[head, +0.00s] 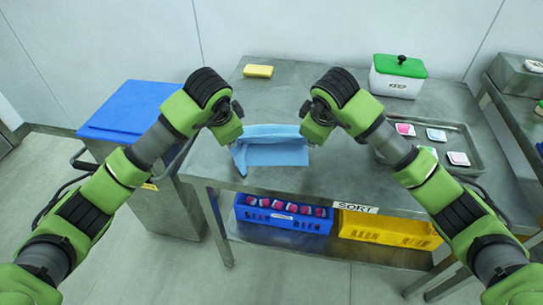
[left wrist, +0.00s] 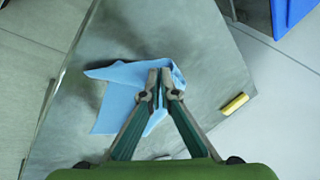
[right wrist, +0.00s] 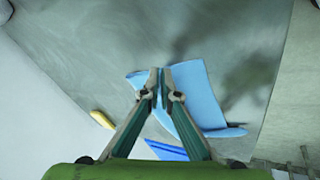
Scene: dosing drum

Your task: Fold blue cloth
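The blue cloth (head: 275,154) lies near the front edge of the steel table, with a folded-over band along its far side. It also shows in the left wrist view (left wrist: 112,108) and the right wrist view (right wrist: 200,95). My left gripper (head: 236,143) is at the cloth's left end, its fingertips (left wrist: 160,74) close together with cloth between them. My right gripper (head: 307,141) is at the right end, its fingertips (right wrist: 160,75) also closed on the cloth.
A yellow sponge (head: 258,71) lies at the back left. A white box with green lid (head: 400,66) and a tray with several cards (head: 480,150) are on the right. A blue-lidded bin (head: 130,108) stands left; blue (head: 283,224) and yellow (head: 390,232) crates sit below.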

